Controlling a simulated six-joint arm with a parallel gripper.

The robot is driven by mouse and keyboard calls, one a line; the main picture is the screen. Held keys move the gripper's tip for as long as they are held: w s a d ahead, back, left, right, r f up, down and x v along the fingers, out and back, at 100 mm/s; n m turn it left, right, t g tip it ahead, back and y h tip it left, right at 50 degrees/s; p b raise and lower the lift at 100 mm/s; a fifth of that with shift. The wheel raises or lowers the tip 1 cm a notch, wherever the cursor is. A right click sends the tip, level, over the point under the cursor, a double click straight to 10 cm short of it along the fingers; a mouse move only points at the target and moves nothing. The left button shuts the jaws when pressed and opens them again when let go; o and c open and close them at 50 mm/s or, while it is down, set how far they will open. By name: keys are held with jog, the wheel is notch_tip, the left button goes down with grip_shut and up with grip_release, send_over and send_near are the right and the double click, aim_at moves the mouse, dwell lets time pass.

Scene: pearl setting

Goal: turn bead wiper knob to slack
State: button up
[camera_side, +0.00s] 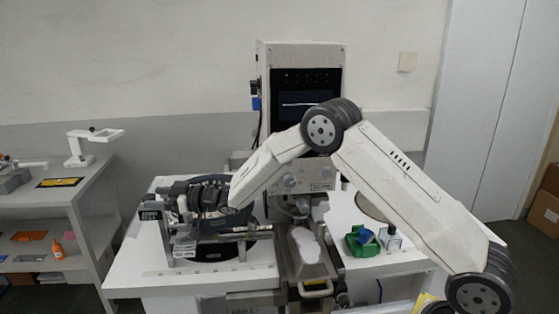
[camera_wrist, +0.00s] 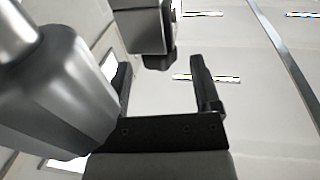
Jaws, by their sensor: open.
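My gripper (camera_wrist: 164,78) shows in the wrist view with two black fingers spread apart and nothing gripped between them. A white block with a dark lower end (camera_wrist: 158,58) shows near the gap between the fingers; I cannot tell what it is. I cannot pick out the bead wiper knob for sure; my arm covers part of the machine.
A blurred grey metal cylinder (camera_wrist: 62,100) fills the left of the wrist view. On the right of the bench (camera_side: 385,277) are a green holder (camera_side: 357,246) with a blue piece and a small glass bottle (camera_side: 390,239). A side shelf (camera_side: 45,196) stands at left.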

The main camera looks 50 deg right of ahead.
jog(key=shift+v, duration=2.35)
